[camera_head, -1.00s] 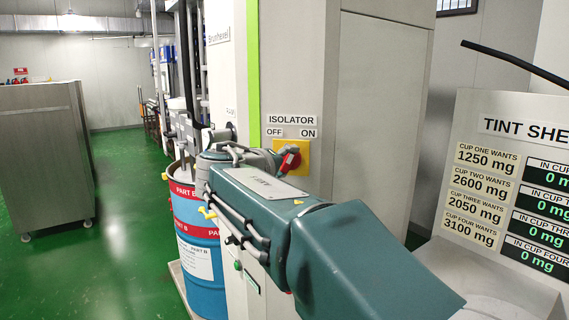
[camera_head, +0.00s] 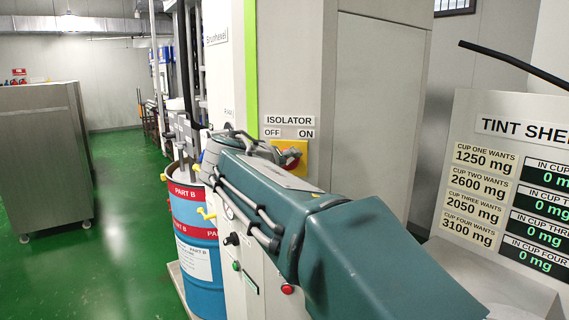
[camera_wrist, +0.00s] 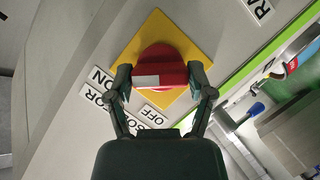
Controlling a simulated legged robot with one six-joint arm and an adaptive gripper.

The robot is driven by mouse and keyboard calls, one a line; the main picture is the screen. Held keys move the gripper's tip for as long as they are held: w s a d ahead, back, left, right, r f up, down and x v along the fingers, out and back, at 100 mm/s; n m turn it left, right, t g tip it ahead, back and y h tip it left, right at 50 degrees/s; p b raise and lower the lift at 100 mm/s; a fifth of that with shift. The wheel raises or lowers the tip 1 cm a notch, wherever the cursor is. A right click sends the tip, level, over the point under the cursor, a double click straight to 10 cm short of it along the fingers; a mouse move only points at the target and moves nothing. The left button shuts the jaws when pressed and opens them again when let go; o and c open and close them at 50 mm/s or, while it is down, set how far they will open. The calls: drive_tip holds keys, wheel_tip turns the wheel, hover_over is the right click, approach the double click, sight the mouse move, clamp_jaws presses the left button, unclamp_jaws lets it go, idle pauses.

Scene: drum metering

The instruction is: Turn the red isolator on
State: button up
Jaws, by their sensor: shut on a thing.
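The red isolator knob (camera_wrist: 165,62) sits on a yellow square plate (camera_wrist: 185,40) in the wrist view. My gripper (camera_wrist: 160,78) is shut on the knob, one finger on each side. A white mark on the knob lies left of its middle, on the side of the ON label (camera_wrist: 101,76); the OFF label (camera_wrist: 153,112) is below the knob. In the head view, the yellow plate (camera_head: 303,146) is under the ISOLATOR label (camera_head: 289,120), and my arm and fingers partly hide the red knob (camera_head: 291,160).
A blue and red drum (camera_head: 196,245) stands left of the cabinet. A red button (camera_head: 287,289) and a green button (camera_head: 236,266) are on the cabinet below my arm. A tint sheet board (camera_head: 500,170) stands at right.

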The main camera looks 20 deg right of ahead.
drive_tip(key=shift+f, duration=0.35)
drive_tip(key=o, duration=1.1)
drive_tip(key=shift+r, duration=0.1)
drive_tip(key=shift+r, duration=0.1)
drive_tip(key=shift+a, duration=0.1)
drive_tip(key=v, duration=1.2)
